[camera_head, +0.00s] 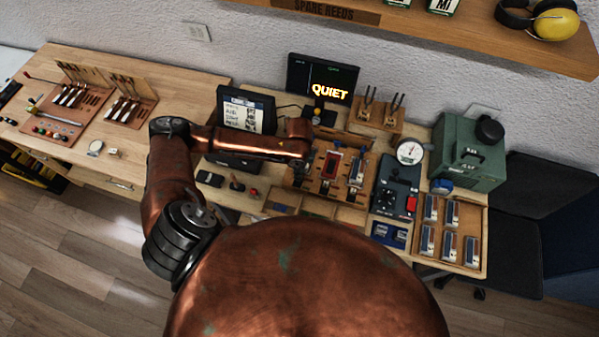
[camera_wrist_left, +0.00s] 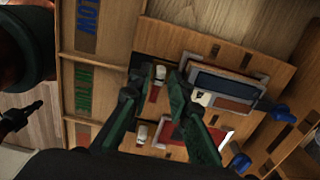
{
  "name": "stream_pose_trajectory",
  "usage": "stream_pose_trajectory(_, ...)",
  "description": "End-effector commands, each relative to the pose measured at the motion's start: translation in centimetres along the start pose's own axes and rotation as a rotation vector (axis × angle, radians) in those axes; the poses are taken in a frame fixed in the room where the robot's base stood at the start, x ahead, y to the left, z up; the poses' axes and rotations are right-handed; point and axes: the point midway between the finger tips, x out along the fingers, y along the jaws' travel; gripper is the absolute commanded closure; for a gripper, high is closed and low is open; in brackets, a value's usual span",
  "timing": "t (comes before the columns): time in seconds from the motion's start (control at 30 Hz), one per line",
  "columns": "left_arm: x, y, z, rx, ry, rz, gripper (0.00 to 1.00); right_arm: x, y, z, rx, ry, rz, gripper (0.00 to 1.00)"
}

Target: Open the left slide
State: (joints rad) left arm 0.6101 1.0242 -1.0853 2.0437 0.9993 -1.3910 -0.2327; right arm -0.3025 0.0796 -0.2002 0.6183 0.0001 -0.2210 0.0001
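The wooden slide fixture (camera_head: 342,192) stands at the middle of the bench, carrying a red-framed part (camera_head: 332,164) at left and a blue and silver part (camera_head: 357,170) at right. In the left wrist view, the red part (camera_wrist_left: 222,134) is lower and the blue part (camera_wrist_left: 228,83) higher. Two small pale knobs show there, an upper knob (camera_wrist_left: 160,73) and a lower knob (camera_wrist_left: 142,133). My left gripper (camera_wrist_left: 160,82) is open above the fixture, its green fingers apart; contact with a knob cannot be told. The right gripper is out of view.
Labelled trays (camera_wrist_left: 83,75) lie along the fixture's front. A dark control box with a dial gauge (camera_head: 409,152) and a tray of several parts (camera_head: 480,240) stand to the right. A screen reading QUIET (camera_head: 325,78) and a tablet (camera_head: 246,110) stand behind.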

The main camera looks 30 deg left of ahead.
Motion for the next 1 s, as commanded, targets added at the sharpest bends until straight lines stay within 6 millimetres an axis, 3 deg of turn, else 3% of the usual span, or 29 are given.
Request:
stream_pose_trajectory(0.3,0.26,0.02,0.05,-0.001,0.0,0.0,0.83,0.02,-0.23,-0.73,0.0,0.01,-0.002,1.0)
stream_pose_trajectory(0.57,0.24,0.01,0.06,-0.001,0.0,-0.001,1.0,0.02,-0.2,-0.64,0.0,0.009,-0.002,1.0)
stream_pose_trajectory(1.0,0.21,-0.02,0.08,-0.001,0.0,-0.001,1.0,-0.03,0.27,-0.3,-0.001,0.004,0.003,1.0)
